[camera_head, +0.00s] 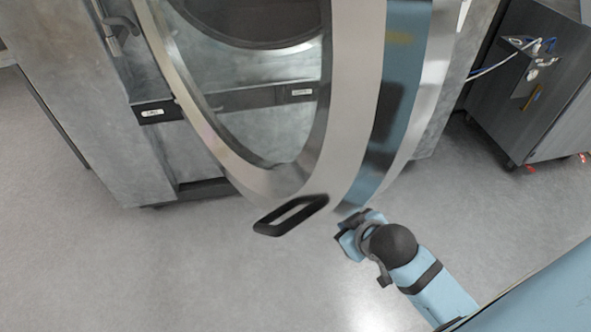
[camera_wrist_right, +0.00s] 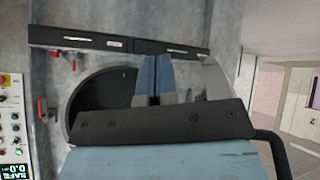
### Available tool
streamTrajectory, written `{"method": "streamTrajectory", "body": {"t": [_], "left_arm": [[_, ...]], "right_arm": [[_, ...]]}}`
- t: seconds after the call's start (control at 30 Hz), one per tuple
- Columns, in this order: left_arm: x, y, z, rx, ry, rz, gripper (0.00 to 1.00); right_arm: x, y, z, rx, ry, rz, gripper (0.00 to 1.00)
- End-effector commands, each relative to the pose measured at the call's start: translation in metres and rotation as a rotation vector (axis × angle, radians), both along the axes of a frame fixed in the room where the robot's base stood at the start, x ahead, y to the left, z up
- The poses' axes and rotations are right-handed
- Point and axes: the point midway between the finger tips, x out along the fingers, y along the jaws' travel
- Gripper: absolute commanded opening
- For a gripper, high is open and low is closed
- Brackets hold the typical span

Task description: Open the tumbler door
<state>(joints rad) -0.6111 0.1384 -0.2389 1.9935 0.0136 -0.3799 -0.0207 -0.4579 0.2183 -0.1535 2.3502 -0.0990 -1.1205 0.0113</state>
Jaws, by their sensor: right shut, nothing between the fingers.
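The tumbler door (camera_head: 352,90) is a large round grey ring with a window, swung out from the machine front. A black loop handle (camera_head: 290,215) sticks out from its lower edge. My right gripper (camera_head: 350,238) is low and just right of the handle, near the door's lower rim, apart from the handle. Its blue fingers show closed together and empty in the right wrist view (camera_wrist_right: 155,78). Whether the gripper touches the door rim cannot be told. My left gripper is out of view.
The grey washer body (camera_head: 75,90) stands behind the door, with a dark drum opening (camera_head: 250,20). A control panel (camera_wrist_right: 12,125) shows at the left in the right wrist view. A dark cabinet (camera_head: 525,90) stands at the right. The floor in front is clear.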

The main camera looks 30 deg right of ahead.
Motion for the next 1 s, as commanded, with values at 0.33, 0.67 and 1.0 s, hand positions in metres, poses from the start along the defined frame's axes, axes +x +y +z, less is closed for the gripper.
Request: {"method": "streamTrajectory", "body": {"t": [0.33, 0.67, 1.0], "left_arm": [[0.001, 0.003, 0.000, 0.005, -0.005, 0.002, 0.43], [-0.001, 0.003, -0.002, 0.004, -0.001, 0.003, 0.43], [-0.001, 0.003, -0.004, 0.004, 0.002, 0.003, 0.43]], "right_arm": [[0.085, -0.004, 0.042, -0.109, -0.427, 0.142, 0.00], [0.164, 0.014, 0.124, -0.280, -1.121, 0.590, 0.00], [0.156, 0.001, 0.153, -0.362, -1.621, 1.416, 0.00]]}}
